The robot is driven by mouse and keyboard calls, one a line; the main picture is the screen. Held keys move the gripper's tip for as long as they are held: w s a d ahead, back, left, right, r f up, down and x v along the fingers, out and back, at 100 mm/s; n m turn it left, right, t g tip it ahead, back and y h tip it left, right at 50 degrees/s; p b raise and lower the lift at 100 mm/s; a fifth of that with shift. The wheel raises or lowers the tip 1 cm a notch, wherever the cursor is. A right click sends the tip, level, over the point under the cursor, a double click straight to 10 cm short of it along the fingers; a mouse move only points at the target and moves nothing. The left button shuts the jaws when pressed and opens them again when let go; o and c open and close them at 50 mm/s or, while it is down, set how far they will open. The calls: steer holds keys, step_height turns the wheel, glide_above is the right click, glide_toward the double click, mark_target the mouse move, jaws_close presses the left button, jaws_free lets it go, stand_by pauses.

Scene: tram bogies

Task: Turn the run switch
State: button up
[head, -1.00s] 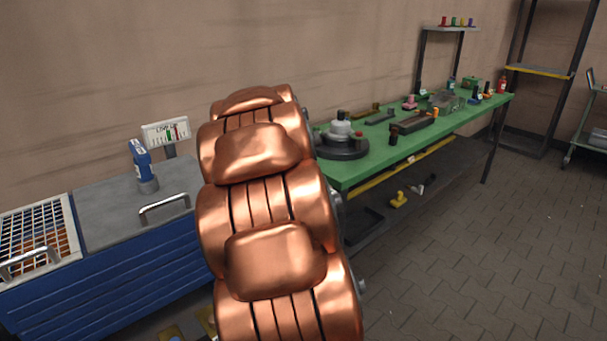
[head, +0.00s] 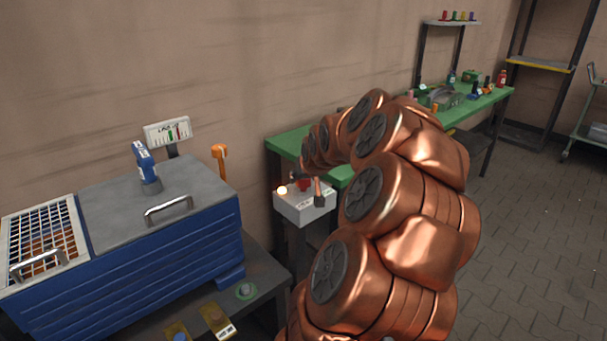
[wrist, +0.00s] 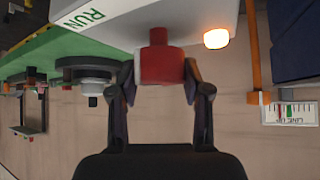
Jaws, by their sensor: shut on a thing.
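The run switch is a red knob (wrist: 161,62) on a pale grey box (head: 303,205). The wrist view looks upside down and shows a green "RUN" label (wrist: 86,19) on the box. My gripper (wrist: 161,76) has one dark finger on each side of the red knob and is shut on it. In the head view the knob (head: 303,184) is small and partly hidden by the fingers. A lamp (head: 282,190) on the box glows warm white; it also shows in the wrist view (wrist: 216,39). The knob's exact angle cannot be read.
A blue cabinet (head: 130,270) with a metal grid and a blue tool stands at the left. A gauge sign (head: 168,132) stands behind it. An orange post-like thing (head: 219,158) rises beside it. The green bench (head: 288,142) with several parts runs to the back right.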

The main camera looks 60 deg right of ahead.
steer(key=shift+n+t+y+b, duration=0.3)
steer(key=shift+n+t+y, duration=0.4)
steer(key=shift+n+y, duration=0.7)
steer(key=shift+n, duration=0.6)
steer(key=o, duration=1.2)
steer(key=shift+c, duration=0.2)
steer(key=shift+r, duration=0.1)
steer(key=v, duration=1.1)
steer(key=shift+s+r, duration=0.15)
steer(key=shift+s, duration=0.25)
steer(key=shift+a, duration=0.15)
